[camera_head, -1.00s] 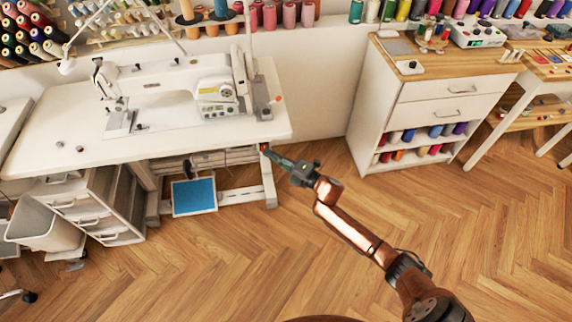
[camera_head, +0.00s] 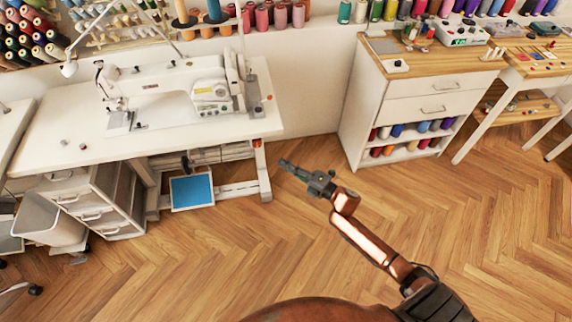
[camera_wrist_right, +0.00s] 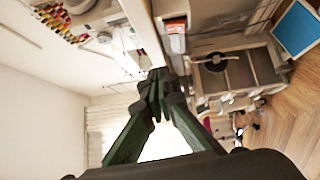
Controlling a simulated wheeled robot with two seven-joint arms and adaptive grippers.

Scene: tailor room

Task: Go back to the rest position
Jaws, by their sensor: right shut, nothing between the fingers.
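My right gripper (camera_head: 289,166) is shut and empty in the head view. It hangs over open floor, just right of the sewing table's leg and apart from it. In the right wrist view its dark green fingers (camera_wrist_right: 157,84) meet at the tips with nothing between them. The right arm reaches in from the lower right, copper-coloured and bent. My left gripper is in neither view.
A white sewing table (camera_head: 60,125) with a sewing machine (camera_head: 165,85) stands at the left. A white drawer cabinet (camera_head: 375,105) with a wooden top stands at the right. A blue pedal (camera_head: 192,190) is under the table. The wooden floor (camera_head: 470,220) is clear.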

